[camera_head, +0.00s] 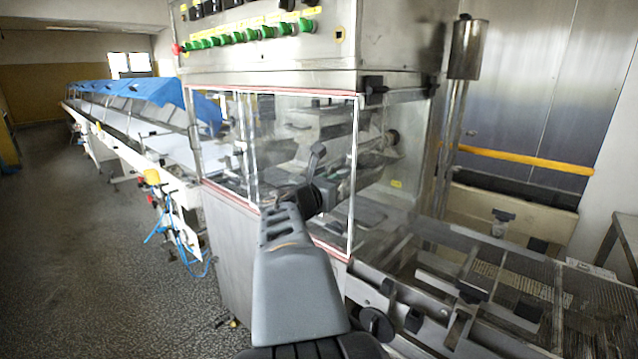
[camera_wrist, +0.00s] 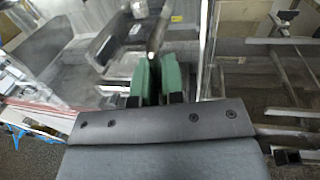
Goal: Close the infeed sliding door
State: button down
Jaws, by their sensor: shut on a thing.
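The infeed sliding door (camera_head: 353,180) is a clear panel with a pale vertical edge on the front of the steel machine. Red strips run along the top and bottom of the clear front. A slim grey metal handle (camera_head: 317,156) stands up in front of the panel; it also shows in the wrist view (camera_wrist: 157,36). My gripper (camera_wrist: 157,72) has green finger pads, shut on the handle's lower part. In the head view my own wrist covers the grip and the panel's lower middle. How far the door stands open I cannot tell through the clear panes.
A row of green buttons (camera_head: 250,35) sits on the steel housing above. A mesh conveyor (camera_head: 520,290) extends to the lower right. A long line with blue covers (camera_head: 135,88) runs back left. The speckled floor (camera_head: 110,270) is clear at left.

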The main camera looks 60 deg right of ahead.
jog(key=shift+s+f, duration=0.15)
jog(key=c, duration=1.3)
grip_release()
jog(key=shift+s, duration=0.15)
jog(key=shift+a, duration=0.1)
jog(key=a, duration=0.9)
jog(key=a+p, duration=0.1)
jog(key=a, duration=0.3)
jog(key=shift+s+a, duration=0.25)
jog(key=shift+a, duration=0.1)
